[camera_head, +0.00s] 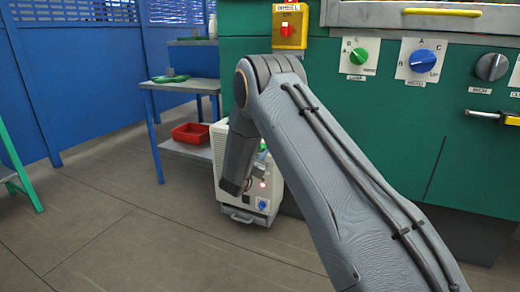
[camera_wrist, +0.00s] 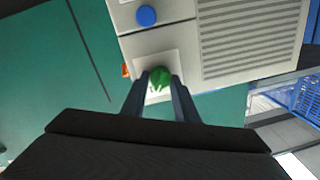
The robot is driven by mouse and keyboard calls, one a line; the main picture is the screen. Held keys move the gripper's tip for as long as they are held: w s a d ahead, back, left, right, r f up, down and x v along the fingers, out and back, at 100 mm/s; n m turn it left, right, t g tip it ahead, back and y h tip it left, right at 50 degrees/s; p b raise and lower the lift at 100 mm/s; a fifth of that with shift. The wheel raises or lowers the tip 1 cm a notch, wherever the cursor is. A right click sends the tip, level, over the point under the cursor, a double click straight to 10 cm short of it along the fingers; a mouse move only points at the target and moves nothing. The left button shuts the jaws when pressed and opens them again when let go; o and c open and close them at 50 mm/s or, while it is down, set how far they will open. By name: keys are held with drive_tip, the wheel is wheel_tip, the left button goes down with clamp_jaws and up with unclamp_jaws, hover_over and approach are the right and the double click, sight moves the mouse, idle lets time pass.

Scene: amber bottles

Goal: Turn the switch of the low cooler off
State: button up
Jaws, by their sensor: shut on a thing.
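The low cooler (camera_head: 219,168) is a pale box standing on the floor beside the green cabinet. In the wrist view its pale front (camera_wrist: 190,30) shows a slatted vent, a blue knob (camera_wrist: 147,16) and a green switch (camera_wrist: 160,76) on a light plate. My gripper (camera_wrist: 160,82) has its two dark fingers on either side of the green switch and is shut on it. In the head view my arm hides much of the cooler's front, and my gripper's fingertips cannot be made out. The cooler's blue knob (camera_head: 262,205) and a small lit red lamp (camera_head: 262,184) show low on its front.
The green cabinet (camera_head: 400,125) carries a green knob (camera_head: 359,56), a blue knob (camera_head: 422,61) and a yellow box with a red switch (camera_head: 288,28). A grey table (camera_head: 180,86) with a red bin (camera_head: 190,133) below stands left. The floor at front left is clear.

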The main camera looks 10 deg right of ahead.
drive_tip(key=n+p, duration=0.3)
drive_tip(key=shift+a+r+n, duration=0.1)
drive_tip(key=shift+r+n, duration=0.05)
drive_tip(key=shift+n, duration=0.15)
drive_tip(key=n+p, duration=0.2)
drive_tip(key=n, duration=0.2)
drive_tip(key=shift+g, duration=0.4)
drive_tip(key=n+p, duration=0.1)
drive_tip(key=n, duration=0.3)
drive_tip(key=shift+w+a+h+p, duration=0.15)
drive_tip(key=shift+h+p, duration=0.15)
drive_tip(key=shift+p, duration=0.05)
drive_tip(key=shift+n+g, duration=0.3)
drive_tip(key=shift+n, duration=1.2)
drive_tip(key=o, duration=1.1)
drive_tip(key=shift+c, duration=0.2)
drive_tip(key=shift+p, duration=0.3)
drive_tip(key=p+v, duration=0.1)
drive_tip(key=v, duration=0.6)
drive_tip(key=shift+s+a+p, duration=0.25)
drive_tip(key=shift+a+p, duration=0.05)
drive_tip(key=shift+p, duration=0.1)
